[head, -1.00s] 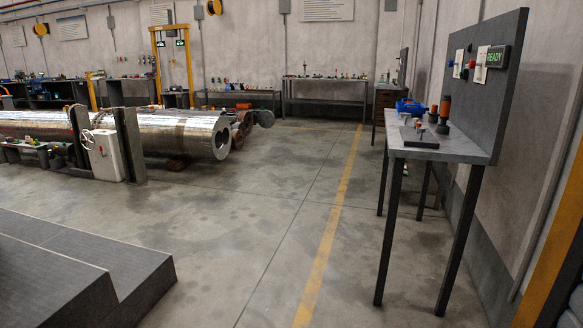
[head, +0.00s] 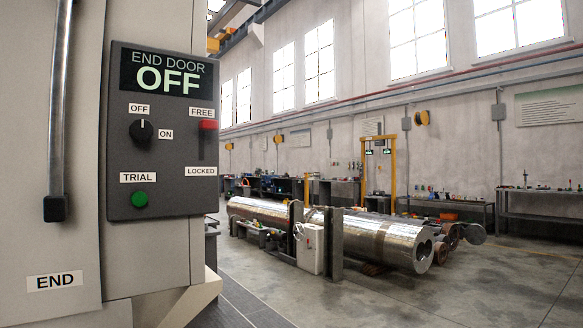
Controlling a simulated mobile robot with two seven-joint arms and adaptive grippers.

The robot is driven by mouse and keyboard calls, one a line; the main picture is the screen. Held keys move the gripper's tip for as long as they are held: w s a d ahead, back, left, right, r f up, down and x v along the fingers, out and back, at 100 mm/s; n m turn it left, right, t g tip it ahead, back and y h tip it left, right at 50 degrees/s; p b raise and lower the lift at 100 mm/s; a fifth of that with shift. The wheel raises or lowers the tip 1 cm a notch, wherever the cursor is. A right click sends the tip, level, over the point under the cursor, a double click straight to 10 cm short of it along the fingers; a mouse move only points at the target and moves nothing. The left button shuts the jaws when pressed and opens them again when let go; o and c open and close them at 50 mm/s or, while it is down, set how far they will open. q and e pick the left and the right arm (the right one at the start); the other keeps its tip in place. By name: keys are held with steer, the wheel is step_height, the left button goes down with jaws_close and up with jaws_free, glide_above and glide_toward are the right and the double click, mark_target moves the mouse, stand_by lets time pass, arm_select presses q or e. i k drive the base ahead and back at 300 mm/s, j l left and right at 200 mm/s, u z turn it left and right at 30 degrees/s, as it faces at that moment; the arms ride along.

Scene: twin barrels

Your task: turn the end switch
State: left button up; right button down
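The end switch is a round black knob (head: 141,131) on a dark control panel (head: 162,135) at the left of the head view. Its white pointer mark is at the top, toward the OFF label; an ON label sits to its right. The display (head: 163,77) above reads END DOOR OFF. A red slide handle (head: 208,125) is at the top of its slot, by the FREE label, with LOCKED below. A green button (head: 140,199) sits under the TRIAL label. Neither of my grippers is in view.
The panel is on a large pale cabinet with an END label (head: 55,281) and a vertical bar handle (head: 59,120) left of the panel. Large metal barrels (head: 385,240) lie on the floor beyond, with a white box (head: 311,248) beside them. The floor at right is clear.

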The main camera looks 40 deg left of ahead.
mark_target(141, 130)
steer(key=u, duration=1.6)
